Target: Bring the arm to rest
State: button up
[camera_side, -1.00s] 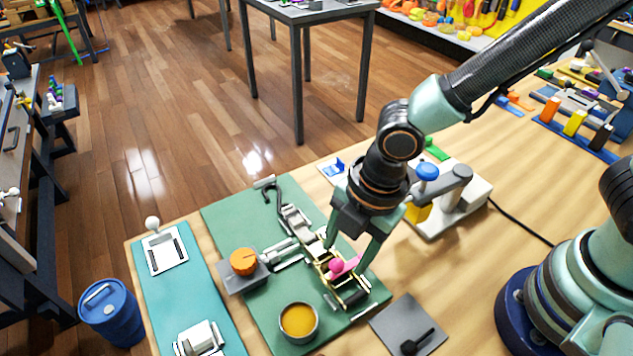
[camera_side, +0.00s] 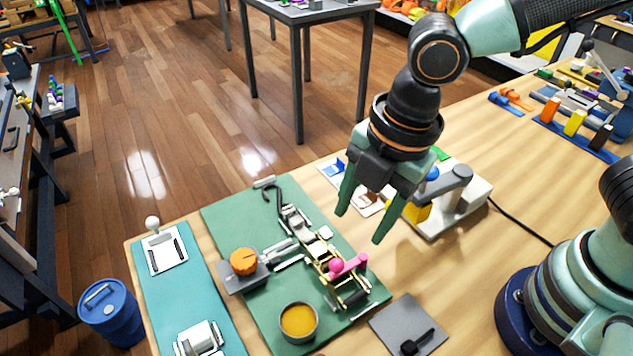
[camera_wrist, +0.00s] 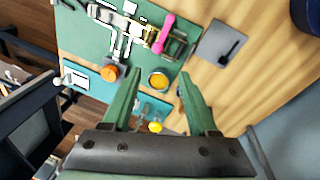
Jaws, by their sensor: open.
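My gripper (camera_side: 358,226) is open and empty in the side view, raised above the bench with its two green fingers pointing down. It hangs above and to the right of a metal ratchet strap device (camera_side: 335,275) on a green mat (camera_side: 222,219). The device has a pink handle (camera_side: 348,265) and is apart from the fingers. In the wrist view the two fingers of my gripper (camera_wrist: 160,85) stand spread with nothing held between them. The pink handle (camera_wrist: 164,34) shows beyond them there.
An orange knob (camera_side: 243,261) and a cup of amber contents (camera_side: 298,321) sit on the mat. A grey plate with a black tool (camera_side: 408,325) lies at right. A white machine (camera_side: 460,203) stands behind the gripper. A teal mat (camera_side: 182,278) lies at left.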

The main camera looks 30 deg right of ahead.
jog(key=w+d+r+m+t, duration=0.1)
jog(key=d+r+m, duration=0.1)
jog(key=d+m, duration=0.5)
jog(key=w+d+r+m+t+h, duration=0.1)
jog(key=w+d+r+m, duration=0.1)
jog(key=d+m, duration=0.5)
jog(key=w+d+r+m+t, duration=0.2)
jog(key=d+r+m, duration=0.2)
jog(key=d+m, duration=0.3)
jog(key=shift+d+m, duration=0.3)
jog(key=shift+d, duration=0.65)
